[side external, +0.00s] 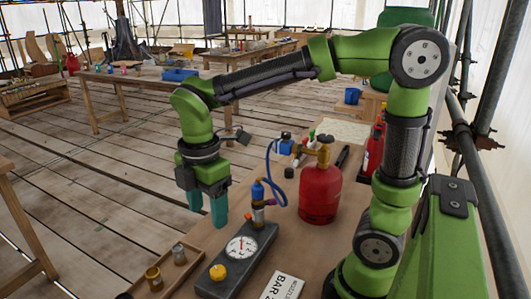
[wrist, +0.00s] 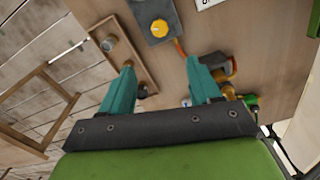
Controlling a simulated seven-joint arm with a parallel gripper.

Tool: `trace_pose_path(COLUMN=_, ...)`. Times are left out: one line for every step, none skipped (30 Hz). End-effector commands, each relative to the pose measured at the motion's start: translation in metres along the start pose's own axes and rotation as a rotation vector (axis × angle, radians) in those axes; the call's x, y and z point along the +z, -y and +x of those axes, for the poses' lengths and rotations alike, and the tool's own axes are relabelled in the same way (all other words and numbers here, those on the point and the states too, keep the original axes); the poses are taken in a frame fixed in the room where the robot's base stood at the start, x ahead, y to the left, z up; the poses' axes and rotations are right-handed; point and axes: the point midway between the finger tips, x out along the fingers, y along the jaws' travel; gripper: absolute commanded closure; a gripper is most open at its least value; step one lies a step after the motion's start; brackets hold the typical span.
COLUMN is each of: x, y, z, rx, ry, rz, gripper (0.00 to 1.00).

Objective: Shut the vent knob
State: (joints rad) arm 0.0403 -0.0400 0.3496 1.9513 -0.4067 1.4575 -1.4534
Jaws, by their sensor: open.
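A round yellow knob (side external: 217,272) sits on the near end of a dark grey block (side external: 238,268), beside a white dial gauge (side external: 241,248). The knob also shows at the top of the wrist view (wrist: 159,28). No label shows whether this is the vent knob, and its setting is too small to tell. My gripper (side external: 207,212) is open and empty, pointing down above and behind the knob, apart from it. In the wrist view its two teal fingers (wrist: 160,72) are spread, with bare bench between them.
A brass fitting with a blue top (side external: 258,205) stands at the block's far end, close to my gripper, with a blue hose. A red gas bottle (side external: 320,192) stands behind. A wooden tray (side external: 143,287) with small metal parts lies left of the block; a white sign (side external: 282,288) lies right.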

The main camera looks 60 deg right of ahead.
Motion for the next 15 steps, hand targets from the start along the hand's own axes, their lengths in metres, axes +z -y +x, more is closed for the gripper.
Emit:
trace_pose_path(x=0.000, y=0.000, z=0.003, rx=-0.002, ry=0.001, rz=-0.009, gripper=0.37)
trace_pose_path(x=0.000, y=0.000, z=0.006, rx=-0.003, ry=0.001, rz=-0.012, gripper=0.37)
trace_pose_path(x=0.000, y=0.001, z=0.010, rx=-0.004, ry=0.001, rz=-0.012, gripper=0.37)
trace_pose_path(x=0.000, y=0.001, z=0.014, rx=-0.004, ry=0.001, rz=-0.011, gripper=0.37)
trace_pose_path(x=0.000, y=0.001, z=0.019, rx=-0.005, ry=0.001, rz=-0.010, gripper=0.37)
trace_pose_path(x=0.001, y=0.001, z=0.026, rx=-0.005, ry=0.001, rz=-0.011, gripper=0.37)
trace_pose_path(x=0.001, y=0.001, z=0.032, rx=-0.005, ry=0.001, rz=-0.010, gripper=0.37)
trace_pose_path(x=0.001, y=0.001, z=0.038, rx=-0.007, ry=0.002, rz=-0.010, gripper=0.37)
trace_pose_path(x=0.000, y=0.001, z=0.047, rx=-0.007, ry=0.001, rz=-0.010, gripper=0.37)
trace_pose_path(x=0.000, y=0.001, z=0.054, rx=-0.007, ry=0.001, rz=-0.010, gripper=0.37)
trace_pose_path(x=0.001, y=0.002, z=0.060, rx=-0.007, ry=0.001, rz=-0.010, gripper=0.37)
trace_pose_path(x=0.001, y=0.001, z=0.069, rx=-0.007, ry=0.002, rz=-0.010, gripper=0.37)
trace_pose_path(x=0.000, y=0.001, z=0.076, rx=-0.007, ry=0.002, rz=-0.010, gripper=0.37)
trace_pose_path(x=0.000, y=0.001, z=0.083, rx=-0.007, ry=0.001, rz=-0.009, gripper=0.37)
trace_pose_path(x=0.000, y=0.002, z=0.091, rx=-0.007, ry=0.000, rz=-0.009, gripper=0.37)
